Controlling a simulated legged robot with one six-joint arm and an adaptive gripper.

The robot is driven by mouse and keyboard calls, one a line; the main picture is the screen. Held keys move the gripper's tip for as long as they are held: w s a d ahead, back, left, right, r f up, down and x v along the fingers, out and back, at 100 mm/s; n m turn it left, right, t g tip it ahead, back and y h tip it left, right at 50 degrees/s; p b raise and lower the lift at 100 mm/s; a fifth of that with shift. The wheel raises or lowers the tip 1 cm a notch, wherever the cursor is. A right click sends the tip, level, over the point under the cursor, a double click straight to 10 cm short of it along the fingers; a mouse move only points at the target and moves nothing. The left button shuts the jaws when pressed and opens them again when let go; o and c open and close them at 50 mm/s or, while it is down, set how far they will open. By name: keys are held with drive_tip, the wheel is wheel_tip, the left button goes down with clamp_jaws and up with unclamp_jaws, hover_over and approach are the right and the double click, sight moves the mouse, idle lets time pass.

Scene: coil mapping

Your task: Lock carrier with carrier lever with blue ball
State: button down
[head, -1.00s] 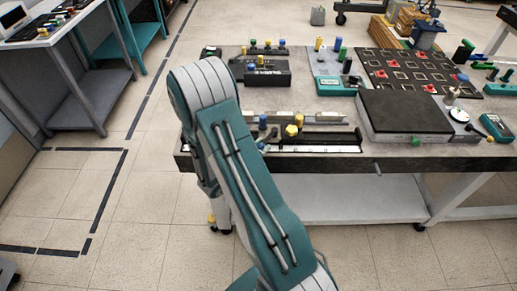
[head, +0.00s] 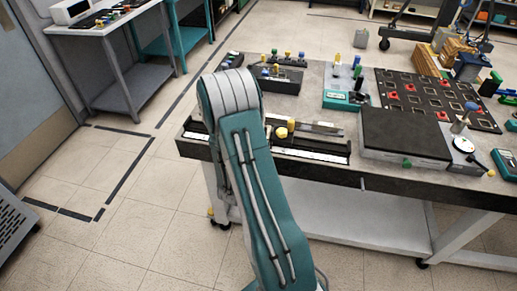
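A rail assembly with two yellow knobs (head: 286,129) lies along the bench's front edge, partly behind my arm. I cannot tell for certain which part of it is the carrier. A lever with a blue ball (head: 469,107) stands at the right, by a round white dial. Other small blue knobs (head: 357,61) stand on fixtures farther back. I cannot tell which blue ball is the carrier lever's. My gripper is hidden behind my raised arm, so its state and contact do not show.
The bench (head: 320,105) also bears a flat dark box (head: 405,135), a black slotted panel with red knobs (head: 437,95), and a teal instrument (head: 345,100). Another table (head: 100,30) stands at the left. Floor is clear between it and the bench.

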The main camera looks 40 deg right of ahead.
drive_tip(key=shift+s+d+f, duration=0.1)
drive_tip(key=shift+s+d, duration=0.1)
drive_tip(key=shift+s, duration=0.25)
drive_tip(key=shift+c, duration=2.3)
unclamp_jaws()
drive_tip(key=shift+d, duration=0.1)
drive_tip(key=shift+a, duration=0.6)
drive_tip(key=v, duration=1.1)
drive_tip(key=shift+s, duration=0.2)
drive_tip(key=shift+d, duration=0.1)
